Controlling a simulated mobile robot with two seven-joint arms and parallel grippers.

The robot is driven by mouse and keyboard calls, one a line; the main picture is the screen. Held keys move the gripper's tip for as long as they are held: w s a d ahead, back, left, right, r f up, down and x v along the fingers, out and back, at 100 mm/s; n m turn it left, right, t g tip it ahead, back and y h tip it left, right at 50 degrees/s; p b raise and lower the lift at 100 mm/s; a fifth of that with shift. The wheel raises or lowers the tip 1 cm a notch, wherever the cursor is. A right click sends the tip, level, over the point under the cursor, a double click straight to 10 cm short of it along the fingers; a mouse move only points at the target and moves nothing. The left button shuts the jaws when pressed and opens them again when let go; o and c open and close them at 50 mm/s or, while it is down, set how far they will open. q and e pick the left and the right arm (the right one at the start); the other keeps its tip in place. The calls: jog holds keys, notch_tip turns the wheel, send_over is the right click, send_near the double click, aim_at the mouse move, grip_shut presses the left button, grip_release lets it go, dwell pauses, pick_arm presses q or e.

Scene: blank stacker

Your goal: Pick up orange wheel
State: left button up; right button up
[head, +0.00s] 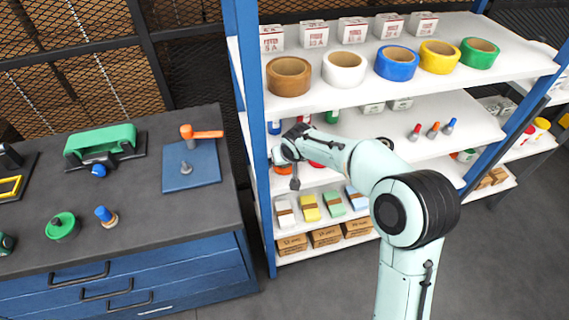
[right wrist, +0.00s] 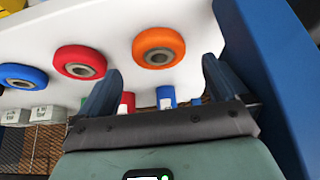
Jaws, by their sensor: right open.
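The orange wheel (right wrist: 159,47) lies on a white shelf in the right wrist view, with a metal hub at its centre. It appears between the two fingers of my right gripper (right wrist: 160,66), which is open and empty. I cannot tell how far the wheel is from the fingertips. In the head view the orange wheel (head: 282,170) is mostly hidden behind my right gripper (head: 294,180) at the left end of a middle shelf. My left gripper is not in view.
A red wheel (right wrist: 79,62) and a blue wheel (right wrist: 22,76) sit beside the orange one. A blue rack post (right wrist: 262,90) stands close on the right in the wrist view. Tape rolls (head: 345,68) fill the shelf above. A workbench (head: 140,230) stands left.

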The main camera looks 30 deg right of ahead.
jog(key=x, duration=0.4)
jog(key=c, duration=1.1)
jog(key=shift+r, duration=0.1)
